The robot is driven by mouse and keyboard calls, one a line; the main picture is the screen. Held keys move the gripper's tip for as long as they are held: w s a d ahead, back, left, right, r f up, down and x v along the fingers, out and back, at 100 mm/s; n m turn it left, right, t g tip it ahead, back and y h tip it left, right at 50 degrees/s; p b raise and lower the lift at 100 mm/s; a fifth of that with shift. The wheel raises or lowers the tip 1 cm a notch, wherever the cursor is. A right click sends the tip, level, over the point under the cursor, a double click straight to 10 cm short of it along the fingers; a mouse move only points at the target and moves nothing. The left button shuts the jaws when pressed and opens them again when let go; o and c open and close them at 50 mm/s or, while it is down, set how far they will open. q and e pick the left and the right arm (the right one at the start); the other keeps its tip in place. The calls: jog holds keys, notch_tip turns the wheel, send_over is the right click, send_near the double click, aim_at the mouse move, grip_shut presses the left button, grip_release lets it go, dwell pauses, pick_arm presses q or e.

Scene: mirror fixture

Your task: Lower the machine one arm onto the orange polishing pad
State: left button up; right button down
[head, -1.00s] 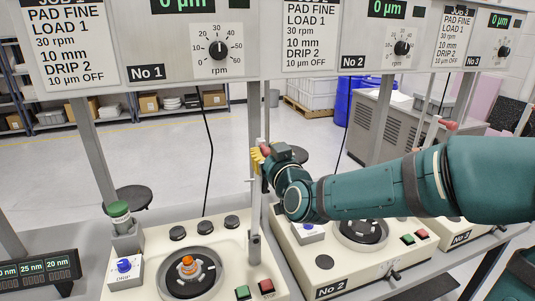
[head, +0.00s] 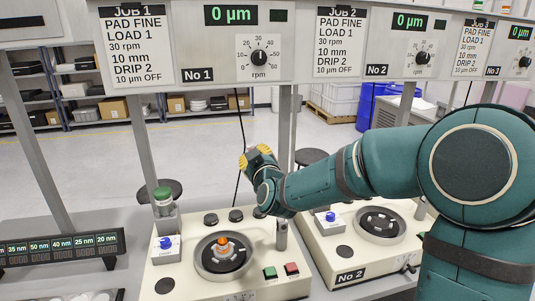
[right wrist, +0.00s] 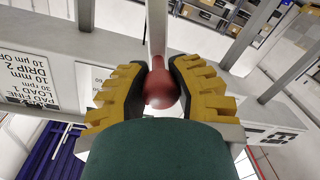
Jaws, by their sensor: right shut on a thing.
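Machine one (head: 165,275) is the cream unit at the lower middle of the head view. An orange piece (head: 222,241) sits at the centre of its dark round plate (head: 205,262). My right gripper (head: 258,155) is above and behind the machine, right of the plate. In the right wrist view its yellow-backed fingers (right wrist: 160,85) are shut around a red knob (right wrist: 163,90) on a pale bar (right wrist: 157,30), the machine's arm. In the head view the knob and most of that arm are hidden behind my gripper and forearm; a short grey post (head: 281,234) shows below. My left gripper is not in view.
Machine two (head: 340,252) stands close on the right. A green-capped bottle (head: 163,201) and a blue-knobbed drip box (head: 166,247) are left of the plate. An upright frame post (head: 284,130) stands behind my gripper. The overhead panel (head: 180,45) spans the top.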

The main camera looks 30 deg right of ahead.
jog(key=w+a+f+n, duration=0.3)
jog(key=a+f+n, duration=0.4)
jog(key=a+f, duration=0.6)
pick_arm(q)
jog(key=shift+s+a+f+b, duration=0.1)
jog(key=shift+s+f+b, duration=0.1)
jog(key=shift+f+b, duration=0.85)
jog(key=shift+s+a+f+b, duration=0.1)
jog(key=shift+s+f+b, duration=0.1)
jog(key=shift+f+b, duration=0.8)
pick_arm(e)
jog(key=w+a+f+n, duration=0.1)
jog(key=a+f+n, duration=0.2)
jog(key=f, duration=0.4)
jog(key=a+f+n+h, duration=0.1)
jog(key=a+f+n, duration=0.2)
jog(key=f, duration=0.5)
jog(key=shift+w+a+f+n+g, duration=0.25)
jog(key=shift+w+a+n+g, duration=0.05)
jog(key=shift+w+a+g, duration=0.15)
jog(key=c, duration=0.7)
grip_release()
jog(key=shift+s, duration=0.1)
